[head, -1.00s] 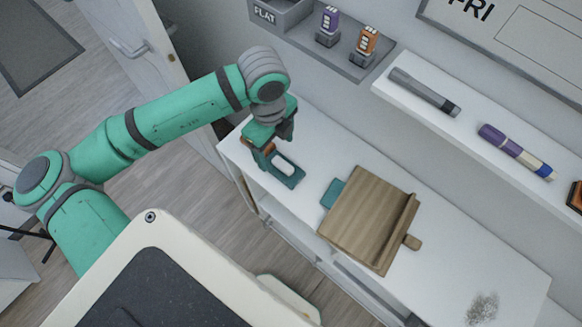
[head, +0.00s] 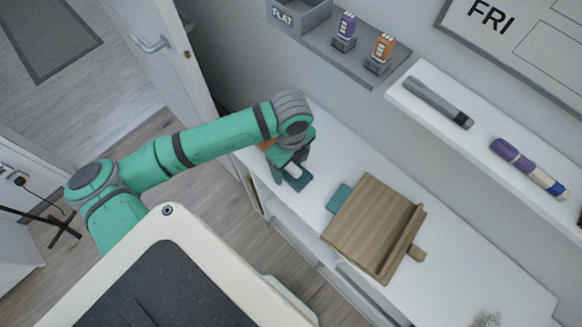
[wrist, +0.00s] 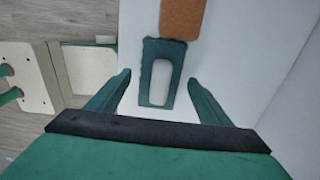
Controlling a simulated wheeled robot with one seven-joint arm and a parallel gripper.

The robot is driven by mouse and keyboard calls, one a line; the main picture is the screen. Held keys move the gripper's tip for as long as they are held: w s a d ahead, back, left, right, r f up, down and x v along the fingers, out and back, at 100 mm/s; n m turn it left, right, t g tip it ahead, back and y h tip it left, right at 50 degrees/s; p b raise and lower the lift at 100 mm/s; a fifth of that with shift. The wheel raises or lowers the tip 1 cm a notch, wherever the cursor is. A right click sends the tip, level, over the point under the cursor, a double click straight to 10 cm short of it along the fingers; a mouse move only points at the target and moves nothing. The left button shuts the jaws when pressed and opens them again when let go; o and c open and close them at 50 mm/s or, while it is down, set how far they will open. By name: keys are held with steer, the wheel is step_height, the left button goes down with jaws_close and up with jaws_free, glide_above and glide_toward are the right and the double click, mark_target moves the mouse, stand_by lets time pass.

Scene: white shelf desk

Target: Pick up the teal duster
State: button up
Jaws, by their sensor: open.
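The teal duster (head: 299,182) is a flat teal block with a pale rounded oval on top. It lies on the left end of the white desk, and my gripper partly hides it in the head view. In the wrist view the duster (wrist: 152,92) lies lengthwise ahead of my palm, between the lines of my two fingers. My gripper (wrist: 159,77) is open, with one teal finger to each side of the duster and a gap on both sides. I cannot tell the height of the fingertips above the desk.
An orange-brown block (wrist: 183,18) sits just beyond the duster. A wooden stand (head: 372,225) is to the right on the desk, with a teal piece (head: 339,198) at its left edge. A wall shelf (head: 440,120) holds a grey tube and a purple-and-cream tube.

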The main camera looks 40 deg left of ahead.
mark_target(291, 166)
steer(key=shift+f, duration=0.4)
steer(key=shift+c, duration=0.3)
steer(key=c, duration=1.1)
step_height(291, 166, up, 10)
steer(key=shift+r, duration=0.1)
steer(key=o, duration=0.5)
steer(key=shift+c, duration=0.2)
steer(key=c, duration=0.3)
steer(key=shift+c, duration=0.2)
